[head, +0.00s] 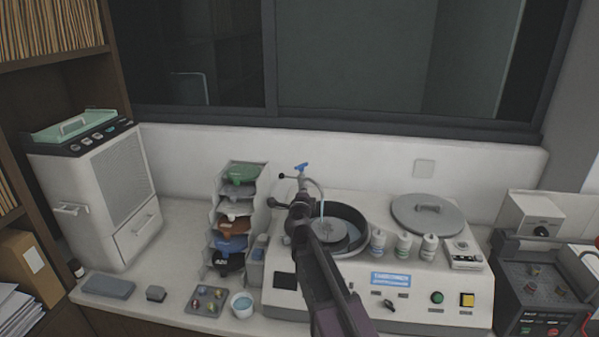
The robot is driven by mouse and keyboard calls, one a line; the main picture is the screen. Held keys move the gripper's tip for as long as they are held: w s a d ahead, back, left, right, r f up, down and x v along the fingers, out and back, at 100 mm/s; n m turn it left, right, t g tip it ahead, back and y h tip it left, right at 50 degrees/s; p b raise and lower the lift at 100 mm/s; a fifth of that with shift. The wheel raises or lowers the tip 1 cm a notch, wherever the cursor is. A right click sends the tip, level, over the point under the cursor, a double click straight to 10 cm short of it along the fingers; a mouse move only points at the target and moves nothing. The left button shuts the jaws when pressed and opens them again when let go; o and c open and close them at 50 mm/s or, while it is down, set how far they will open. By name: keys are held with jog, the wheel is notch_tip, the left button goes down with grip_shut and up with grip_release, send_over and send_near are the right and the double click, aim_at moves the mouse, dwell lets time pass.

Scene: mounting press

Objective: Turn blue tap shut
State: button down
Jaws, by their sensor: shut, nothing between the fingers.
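The blue tap (302,168) is a small blue handle on top of a thin metal pipe, behind the round basin of the grinding machine. A pale stream of water (322,208) runs from its curved spout into the dark-rimmed basin (362,222). My gripper (299,207) is at the far end of my arm, in front of and below the blue handle, over the basin's left edge. It is shut and holds nothing. The fingers are small and dark here, and I cannot tell whether they touch the pipe. My arm hides part of the basin and the machine front.
A thin lever with a black knob (282,175) stands left of the tap. The window wall is close behind.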

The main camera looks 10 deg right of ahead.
jog(key=shift+w, duration=0.1)
send_near(303, 166)
jog(key=w+d, duration=0.3)
jog(key=shift+w+a+r, duration=0.1)
jog(key=shift+w+a, duration=0.35)
jog(key=shift+w, duration=0.35)
jog(key=shift+w+a, duration=0.45)
jog(key=shift+w, duration=0.3)
jog(key=shift+d, duration=0.2)
jog(key=shift+h, duration=0.3)
